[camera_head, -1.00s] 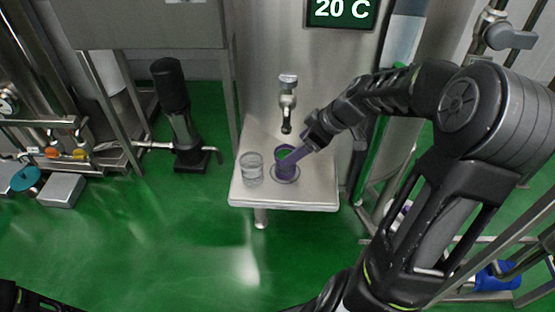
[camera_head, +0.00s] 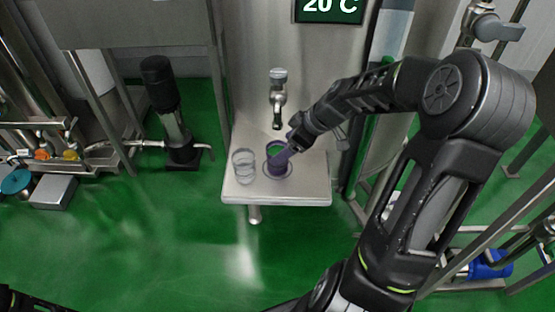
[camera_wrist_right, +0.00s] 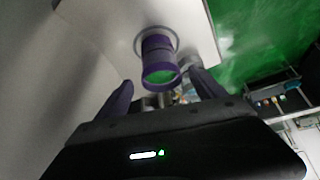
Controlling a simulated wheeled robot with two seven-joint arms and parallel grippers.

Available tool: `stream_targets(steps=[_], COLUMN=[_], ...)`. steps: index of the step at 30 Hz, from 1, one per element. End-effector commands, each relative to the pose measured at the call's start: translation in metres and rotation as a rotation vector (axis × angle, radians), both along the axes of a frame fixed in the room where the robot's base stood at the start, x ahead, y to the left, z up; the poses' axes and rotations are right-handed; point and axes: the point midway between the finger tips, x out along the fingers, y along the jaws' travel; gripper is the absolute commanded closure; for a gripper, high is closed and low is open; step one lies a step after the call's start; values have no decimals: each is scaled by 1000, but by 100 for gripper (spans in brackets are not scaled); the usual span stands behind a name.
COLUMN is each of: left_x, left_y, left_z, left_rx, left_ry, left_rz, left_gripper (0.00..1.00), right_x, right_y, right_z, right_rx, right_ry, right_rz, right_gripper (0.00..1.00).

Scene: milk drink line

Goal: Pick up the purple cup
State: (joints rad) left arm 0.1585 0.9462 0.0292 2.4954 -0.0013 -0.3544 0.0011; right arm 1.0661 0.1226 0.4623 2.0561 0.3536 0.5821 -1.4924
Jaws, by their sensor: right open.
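The purple cup (camera_head: 273,164) stands upright on a small steel table, on a round ring or saucer. In the right wrist view the cup (camera_wrist_right: 159,62) shows a purple rim and a green inside, between my two purple fingers. My right gripper (camera_head: 289,149) comes in from the right at the cup's upper right side. In the wrist view the right gripper (camera_wrist_right: 163,90) is open, with a finger on each side of the cup's near end and gaps between. One finger partly hides the cup in the head view. My left gripper is not seen.
A clear glass (camera_head: 243,166) stands just left of the cup. A tap (camera_head: 279,98) hangs behind and above the cup from a steel tank. The table (camera_head: 300,191) has free room at its front and right edges.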

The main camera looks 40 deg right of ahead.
Motion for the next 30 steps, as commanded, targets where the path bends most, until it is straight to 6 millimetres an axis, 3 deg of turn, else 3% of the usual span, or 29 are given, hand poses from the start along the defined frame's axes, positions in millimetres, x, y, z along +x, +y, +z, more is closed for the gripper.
stream_targets(steps=[12, 30], left_x=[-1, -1], left_y=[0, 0], left_z=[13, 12], left_rx=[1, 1], left_ry=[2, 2], left_rz=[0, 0], left_gripper=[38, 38], right_x=[20, 20], right_y=[14, 14], right_z=[-41, -41], right_rx=[2, 0], right_ry=[0, 0], right_rz=[1, -1], right_gripper=[21, 21])
